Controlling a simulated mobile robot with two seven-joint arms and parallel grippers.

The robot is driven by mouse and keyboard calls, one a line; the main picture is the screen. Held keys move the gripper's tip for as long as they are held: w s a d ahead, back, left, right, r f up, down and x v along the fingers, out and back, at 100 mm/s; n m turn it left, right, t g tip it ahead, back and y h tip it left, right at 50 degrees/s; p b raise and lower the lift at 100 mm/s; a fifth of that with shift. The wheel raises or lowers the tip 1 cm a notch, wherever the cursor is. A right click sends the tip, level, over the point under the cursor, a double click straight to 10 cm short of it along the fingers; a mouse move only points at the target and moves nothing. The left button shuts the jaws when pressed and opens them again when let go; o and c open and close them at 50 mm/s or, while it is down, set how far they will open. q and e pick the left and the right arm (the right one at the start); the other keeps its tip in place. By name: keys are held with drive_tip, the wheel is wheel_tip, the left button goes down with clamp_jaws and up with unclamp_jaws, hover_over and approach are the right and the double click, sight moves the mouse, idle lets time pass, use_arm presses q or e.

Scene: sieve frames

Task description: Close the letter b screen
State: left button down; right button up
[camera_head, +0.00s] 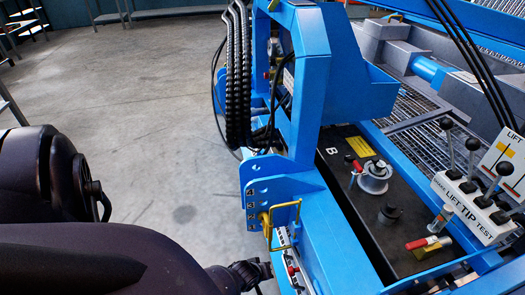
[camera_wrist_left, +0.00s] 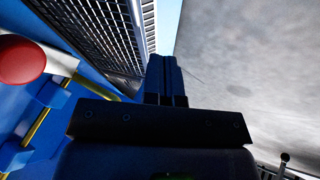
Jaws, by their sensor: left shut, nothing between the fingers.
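A white letter B (camera_head: 332,150) is marked on a black panel (camera_head: 347,186) set in the blue machine. Whether this panel is the letter b screen I cannot tell. In the left wrist view, a mesh screen (camera_wrist_left: 92,35) in a blue frame (camera_wrist_left: 50,88) slants across the upper left. My right gripper is out of view.
A blue upright (camera_head: 312,90) with black hoses (camera_head: 238,80) stands beside the panel. A yellow handle (camera_head: 283,222) sticks out from the frame's lower left. Levers (camera_head: 470,180) stand at the right. The grey floor (camera_head: 140,110) at left is clear.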

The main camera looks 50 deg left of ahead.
use_arm(q)
drive_tip(key=s+d+m+t+h+b, duration=0.1)
drive_tip(key=s+d+m+h, duration=0.15)
drive_tip(key=m, duration=1.35)
drive_tip(key=s+d+m+h, duration=0.1)
drive_tip(key=s+d+m, duration=0.15)
drive_tip(key=m, duration=1.45)
drive_tip(key=w+r+b+x, duration=0.1)
drive_tip(key=b+x, duration=0.5)
drive_tip(key=x, duration=0.7)
drive_tip(key=shift+w, duration=0.65)
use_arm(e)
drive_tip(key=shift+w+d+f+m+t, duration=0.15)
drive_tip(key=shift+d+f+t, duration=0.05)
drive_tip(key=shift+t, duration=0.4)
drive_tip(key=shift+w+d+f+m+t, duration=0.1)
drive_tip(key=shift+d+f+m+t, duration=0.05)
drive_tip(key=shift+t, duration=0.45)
